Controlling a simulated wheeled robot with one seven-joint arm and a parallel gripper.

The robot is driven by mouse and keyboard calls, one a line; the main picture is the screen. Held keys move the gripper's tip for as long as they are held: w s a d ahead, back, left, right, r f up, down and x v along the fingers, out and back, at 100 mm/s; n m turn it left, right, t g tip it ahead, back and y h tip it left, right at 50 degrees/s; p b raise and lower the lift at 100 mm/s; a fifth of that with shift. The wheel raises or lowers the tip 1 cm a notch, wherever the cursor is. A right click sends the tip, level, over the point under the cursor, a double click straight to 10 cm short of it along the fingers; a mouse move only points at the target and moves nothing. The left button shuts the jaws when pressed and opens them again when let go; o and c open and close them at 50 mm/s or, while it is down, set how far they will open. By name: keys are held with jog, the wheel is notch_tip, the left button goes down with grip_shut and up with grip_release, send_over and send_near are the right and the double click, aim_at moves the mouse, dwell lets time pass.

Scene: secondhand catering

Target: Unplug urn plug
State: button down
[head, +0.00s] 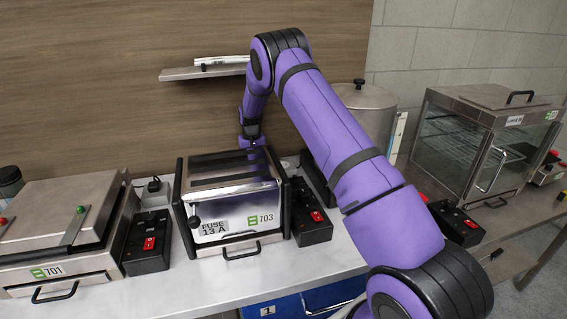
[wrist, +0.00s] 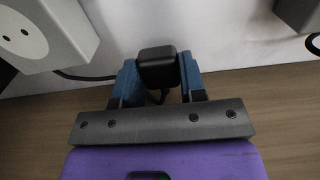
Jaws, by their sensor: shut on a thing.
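My gripper (wrist: 158,75) is shut on a black plug (wrist: 157,62), held between its two blue fingers in the wrist view. A dark cord shows just below the plug, between the fingers. I cannot tell from the frames which machine the cord belongs to. A pale grey socket box (wrist: 45,35) with a round, empty two-hole outlet stands to the left, apart from the plug. In the head view the steel urn (head: 358,100) stands behind my arm, partly hidden. My gripper (head: 252,146) reaches down behind the 703 machine, and its fingertips are hidden there.
The 703 machine (head: 232,200) stands just in front of my gripper. A wall shelf (head: 205,72) is close to my forearm. The 701 machine (head: 60,235) is at left and a glass cabinet (head: 480,145) at right. A dark box (wrist: 298,14) sits at upper right in the wrist view.

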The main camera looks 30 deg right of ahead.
jog(key=shift+f, duration=0.15)
jog(key=c, duration=0.6)
grip_release()
